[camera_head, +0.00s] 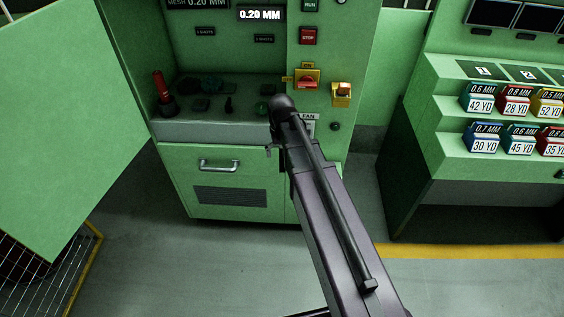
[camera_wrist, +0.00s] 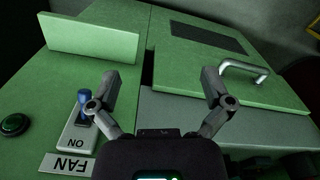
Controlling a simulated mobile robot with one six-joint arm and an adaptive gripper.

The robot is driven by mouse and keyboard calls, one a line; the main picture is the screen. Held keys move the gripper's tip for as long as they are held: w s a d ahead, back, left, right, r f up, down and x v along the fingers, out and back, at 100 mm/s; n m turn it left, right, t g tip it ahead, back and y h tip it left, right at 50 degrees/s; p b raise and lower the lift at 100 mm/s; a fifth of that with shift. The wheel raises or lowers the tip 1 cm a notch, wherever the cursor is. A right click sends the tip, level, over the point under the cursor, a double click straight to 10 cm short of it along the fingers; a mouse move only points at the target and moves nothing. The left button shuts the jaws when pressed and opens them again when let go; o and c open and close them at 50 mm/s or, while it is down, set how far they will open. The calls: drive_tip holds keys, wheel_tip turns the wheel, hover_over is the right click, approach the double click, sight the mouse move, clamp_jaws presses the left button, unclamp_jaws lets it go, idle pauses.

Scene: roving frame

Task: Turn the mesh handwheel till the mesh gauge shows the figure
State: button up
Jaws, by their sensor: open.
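In the head view a lit display (camera_head: 260,14) reads 0.20 MM. At the top edge a partly cut-off dark panel (camera_head: 197,4) carries the word MESH and a 0.20 figure. Dark knobs or wheels stand on the console shelf (camera_head: 196,131); I cannot tell which is the mesh handwheel. My gripper (camera_wrist: 162,82) is open and empty in the wrist view, its fingers spread above the green cabinet front. A blue-tipped switch (camera_wrist: 83,101) on a plate sits beside its left finger, above an upside-down FAN label (camera_wrist: 67,165). My arm hides the gripper in the head view.
The cabinet has a silver handle (camera_head: 219,165), also in the wrist view (camera_wrist: 245,70). A red lever (camera_head: 160,87), a STOP button (camera_head: 308,36), a red-and-yellow rotary switch (camera_head: 307,80) and a yellow switch (camera_head: 342,93) are near. Labelled blocks (camera_head: 480,98) fill the right bench.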

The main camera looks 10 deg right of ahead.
drive_tip(key=shift+s+d+f+b, duration=0.1)
drive_tip(key=shift+s+f+b, duration=0.35)
drive_tip(key=shift+f, duration=0.25)
drive_tip(key=s+d+r+p, duration=0.2)
drive_tip(key=s+r+p, duration=0.9)
drive_tip(key=shift+d+r+p, duration=0.25)
drive_tip(key=shift+r+p, duration=0.05)
